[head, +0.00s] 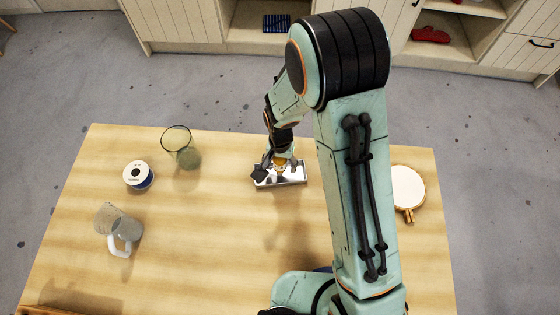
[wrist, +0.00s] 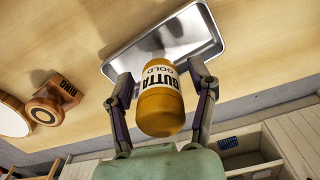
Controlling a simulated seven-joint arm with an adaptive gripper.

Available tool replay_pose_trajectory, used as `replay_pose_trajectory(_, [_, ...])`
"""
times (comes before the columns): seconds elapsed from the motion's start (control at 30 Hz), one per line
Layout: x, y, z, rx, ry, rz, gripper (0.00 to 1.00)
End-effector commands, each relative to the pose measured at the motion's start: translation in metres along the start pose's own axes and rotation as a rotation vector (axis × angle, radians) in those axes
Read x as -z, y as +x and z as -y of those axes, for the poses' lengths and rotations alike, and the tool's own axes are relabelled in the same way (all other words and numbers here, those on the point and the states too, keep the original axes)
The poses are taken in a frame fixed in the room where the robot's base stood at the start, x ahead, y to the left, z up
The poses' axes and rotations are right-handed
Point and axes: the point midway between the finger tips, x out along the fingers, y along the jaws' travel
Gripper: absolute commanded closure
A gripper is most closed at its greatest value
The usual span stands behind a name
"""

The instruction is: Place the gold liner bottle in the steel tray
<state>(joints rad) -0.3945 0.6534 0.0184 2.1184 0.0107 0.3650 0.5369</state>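The gold liner bottle (wrist: 162,112), with a white "GUTTA GOLD" label, stands between my gripper's fingers in the wrist view. Its lower end is over the steel tray (wrist: 205,38), seemingly inside it. In the head view the bottle (head: 280,162) shows as a small gold patch above the tray (head: 294,180). My gripper (wrist: 160,80) is around the bottle, with a finger on each side and narrow gaps visible, so it looks open. Whether the bottle's base touches the tray floor is hidden.
A green glass (head: 186,155), a spool (head: 138,175) and a clear jug (head: 119,226) stand on the left of the table (head: 215,245). The table's front middle is bare.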

Motion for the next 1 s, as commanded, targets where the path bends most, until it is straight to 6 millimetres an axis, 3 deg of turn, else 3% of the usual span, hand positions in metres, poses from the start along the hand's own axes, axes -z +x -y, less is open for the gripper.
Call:
replay_pose_trajectory(0.23, [0.0,-0.001,0.0,0.0,0.0,0.0,0.42])
replay_pose_trajectory(0.37, [0.001,-0.011,0.0,0.002,0.0,-0.002,0.42])
replay_pose_trajectory(0.8, [0.001,-0.104,0.0,0.003,0.001,-0.005,0.42])
replay_pose_trajectory(1.0, [0.0,-0.122,0.0,0.001,0.0,-0.001,0.42])
